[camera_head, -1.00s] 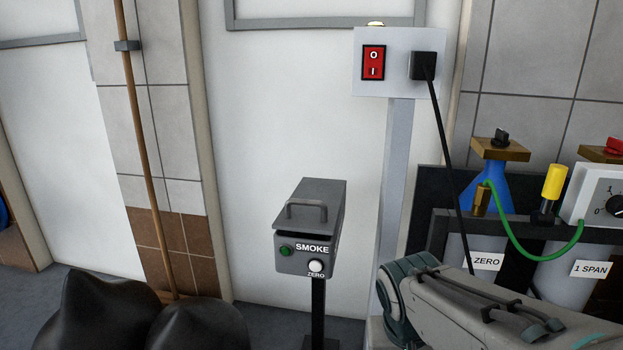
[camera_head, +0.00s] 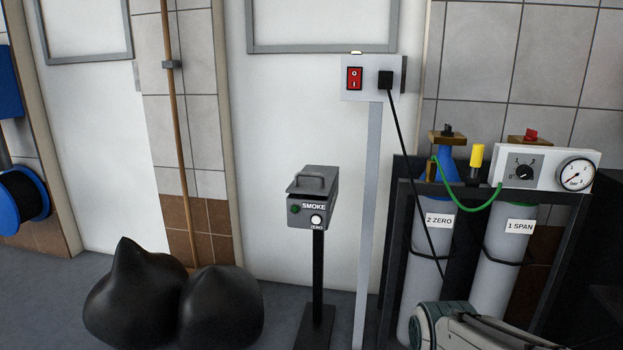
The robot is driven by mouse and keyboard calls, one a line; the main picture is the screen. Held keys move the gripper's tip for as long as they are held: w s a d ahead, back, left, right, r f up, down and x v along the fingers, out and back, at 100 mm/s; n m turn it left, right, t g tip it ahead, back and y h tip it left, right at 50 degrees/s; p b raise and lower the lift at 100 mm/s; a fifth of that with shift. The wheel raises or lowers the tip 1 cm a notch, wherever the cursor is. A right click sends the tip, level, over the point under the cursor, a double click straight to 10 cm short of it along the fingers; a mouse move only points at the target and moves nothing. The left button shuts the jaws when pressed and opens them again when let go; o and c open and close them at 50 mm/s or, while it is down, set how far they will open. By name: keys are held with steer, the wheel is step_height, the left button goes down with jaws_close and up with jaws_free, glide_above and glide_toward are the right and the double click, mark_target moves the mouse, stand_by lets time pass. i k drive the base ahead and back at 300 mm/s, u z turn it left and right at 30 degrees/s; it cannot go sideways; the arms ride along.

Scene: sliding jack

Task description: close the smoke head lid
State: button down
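The smoke head (camera_head: 313,213) is a grey box on a black post, near the middle of the head view. Its front carries a green button, a white ZERO button and the SMOKE label. Its lid (camera_head: 315,177) is a grey top with a raised handle. A dark gap shows between the lid's front edge and the box, so the lid looks slightly raised; the exact angle is hard to tell. Part of my arm shows at the bottom right, below the gas cylinders. My gripper is outside the picture.
A post with a red switch (camera_head: 354,78) and a plugged cable stands right of the smoke head. Gas cylinders (camera_head: 426,270) in a black rack stand farther right. Black bags (camera_head: 222,305) lie on the floor at left. A blue hose reel (camera_head: 22,194) is at far left.

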mark_target(318, 180)
steer(key=z, duration=0.9)
steer(key=k, duration=0.1)
steer(key=u, duration=1.85)
steer(key=i, duration=0.6)
steer(key=z, duration=0.4)
steer(key=i, duration=0.55)
steer(key=z, duration=0.65)
